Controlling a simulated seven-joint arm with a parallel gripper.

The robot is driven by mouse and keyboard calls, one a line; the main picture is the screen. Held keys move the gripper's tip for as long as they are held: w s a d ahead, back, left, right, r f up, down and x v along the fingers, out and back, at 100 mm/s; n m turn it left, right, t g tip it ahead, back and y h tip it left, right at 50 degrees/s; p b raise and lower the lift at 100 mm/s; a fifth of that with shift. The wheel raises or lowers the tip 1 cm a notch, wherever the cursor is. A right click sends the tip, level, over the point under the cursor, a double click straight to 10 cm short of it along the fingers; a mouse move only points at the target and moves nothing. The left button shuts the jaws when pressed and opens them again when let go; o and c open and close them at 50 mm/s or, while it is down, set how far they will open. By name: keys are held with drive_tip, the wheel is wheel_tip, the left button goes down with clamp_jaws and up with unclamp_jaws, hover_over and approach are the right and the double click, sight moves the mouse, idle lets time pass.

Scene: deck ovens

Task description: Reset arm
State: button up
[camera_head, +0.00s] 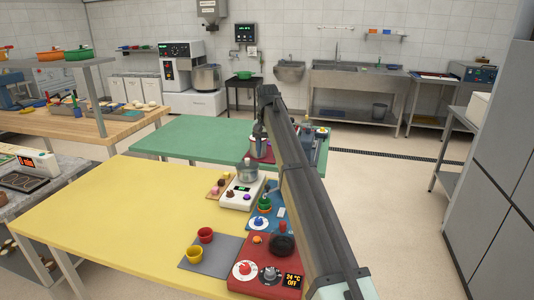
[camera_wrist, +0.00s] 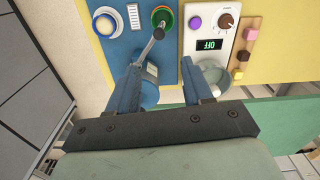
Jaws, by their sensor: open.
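My gripper (camera_head: 259,135) hangs from the far end of my arm, above the near part of the green table. In the wrist view my gripper (camera_wrist: 160,78) shows two blue fingers spread apart. It is open, and I see nothing clamped between the fingers. A blue round part (camera_wrist: 148,90) shows beside the left finger, and a grey-green round pot (camera_wrist: 213,75) shows beyond the right finger. I cannot tell whether the fingers touch either.
A white device (camera_head: 238,200) bears a pot (camera_head: 247,171) on the yellow table (camera_head: 120,215). A blue panel (camera_head: 284,224) and red panel (camera_head: 266,265) stand nearer. Red (camera_head: 205,235) and yellow (camera_head: 194,255) cups sit on a grey mat (camera_head: 215,262). The floor at right is clear.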

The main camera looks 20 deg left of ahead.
drive_tip(key=w+d+f+t, duration=0.1)
drive_tip(key=w+d+f, duration=0.4)
drive_tip(key=d+f, duration=0.45)
drive_tip(key=w+d+f+t, duration=0.1)
drive_tip(key=w+d+f, duration=0.5)
drive_tip(key=d, duration=0.7)
drive_tip(key=s+d+f+g, duration=0.1)
drive_tip(key=s+d+f, duration=0.3)
drive_tip(key=f, duration=0.6)
drive_tip(key=s+d+f, duration=0.4)
drive_tip(key=d+f, duration=0.1)
drive_tip(key=f, duration=0.5)
drive_tip(key=s+d+f+g, duration=0.2)
drive_tip(key=s+d+f, duration=0.1)
drive_tip(key=s+f, duration=1.1)
drive_tip(key=s+d+f+g, duration=0.2)
drive_tip(key=s+d+f, duration=0.2)
drive_tip(key=s+f, duration=1)
drive_tip(key=s+d+f+g, duration=0.1)
drive_tip(key=s+g, duration=0.1)
drive_tip(key=s, duration=1.6)
drive_tip(key=s+d+f+m+g, duration=0.1)
drive_tip(key=s, duration=1.7)
drive_tip(key=shift+d+f+g, duration=0.15)
drive_tip(key=shift+d+g, duration=0.25)
